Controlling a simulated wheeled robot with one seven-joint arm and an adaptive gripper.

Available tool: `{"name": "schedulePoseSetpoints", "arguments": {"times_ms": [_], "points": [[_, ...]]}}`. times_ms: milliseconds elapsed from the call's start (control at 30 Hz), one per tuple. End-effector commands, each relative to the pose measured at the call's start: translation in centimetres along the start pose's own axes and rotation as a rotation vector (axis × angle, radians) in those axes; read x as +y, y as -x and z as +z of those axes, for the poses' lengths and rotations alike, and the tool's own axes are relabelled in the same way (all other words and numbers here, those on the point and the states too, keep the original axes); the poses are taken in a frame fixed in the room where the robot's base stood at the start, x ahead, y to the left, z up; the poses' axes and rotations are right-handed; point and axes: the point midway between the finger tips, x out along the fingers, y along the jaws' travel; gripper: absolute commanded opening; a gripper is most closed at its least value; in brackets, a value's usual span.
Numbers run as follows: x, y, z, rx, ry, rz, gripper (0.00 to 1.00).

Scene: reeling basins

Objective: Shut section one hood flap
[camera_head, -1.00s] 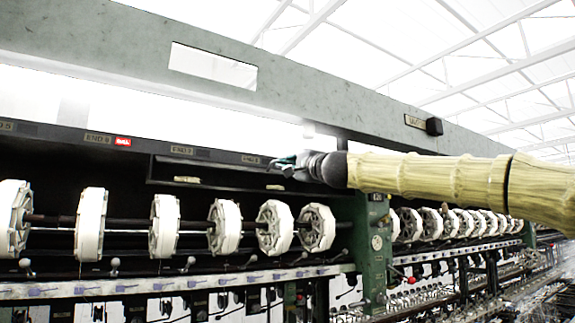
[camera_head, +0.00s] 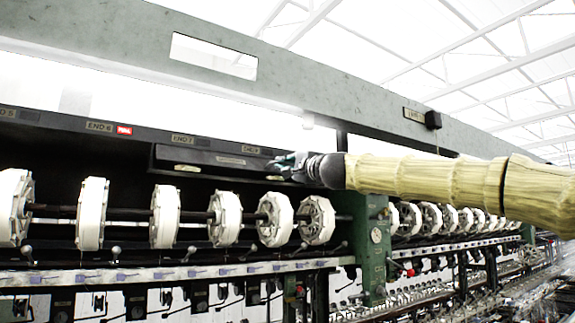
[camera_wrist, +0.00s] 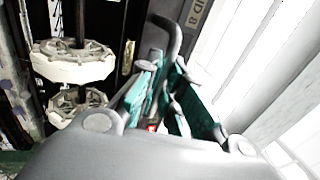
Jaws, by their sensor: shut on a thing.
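The section one hood flap (camera_head: 215,160) is a long dark panel under the labelled rail, left of the green post. Its face with a small plate shows in the head view, and it appears tilted; the exact angle is hard to tell. My gripper (camera_head: 287,163) is at the flap's right end. In the wrist view my gripper (camera_wrist: 170,95) has teal fingers closed around the lower end of a curved grey bar (camera_wrist: 172,35), seemingly the flap's handle. The grip point itself is partly hidden by the fingers.
White reels (camera_head: 165,215) stand in a row on a shaft below the flap. A green post (camera_head: 376,240) stands right of them, below my arm. The labelled rail (camera_head: 60,121) and a grey-green beam (camera_head: 330,95) run above. The wrist view shows reels (camera_wrist: 72,62) at left.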

Motion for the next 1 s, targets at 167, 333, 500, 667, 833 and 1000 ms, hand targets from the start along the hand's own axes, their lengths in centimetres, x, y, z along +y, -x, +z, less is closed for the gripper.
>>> {"name": "schedulePoseSetpoints", "arguments": {"times_ms": [167,333,500,667,833,1000], "points": [[1.3,-0.1,0.1,-0.001,0.002,0.001,0.00],[1.4,-0.2,0.1,-0.001,0.001,0.001,0.00],[2.0,-0.4,0.0,0.000,0.001,0.001,0.00],[2.8,-0.8,0.0,0.000,0.000,0.001,0.00],[3.4,-1.1,0.0,0.000,-0.001,0.001,0.00],[3.5,-1.2,0.0,0.000,0.000,0.001,0.00]]}}
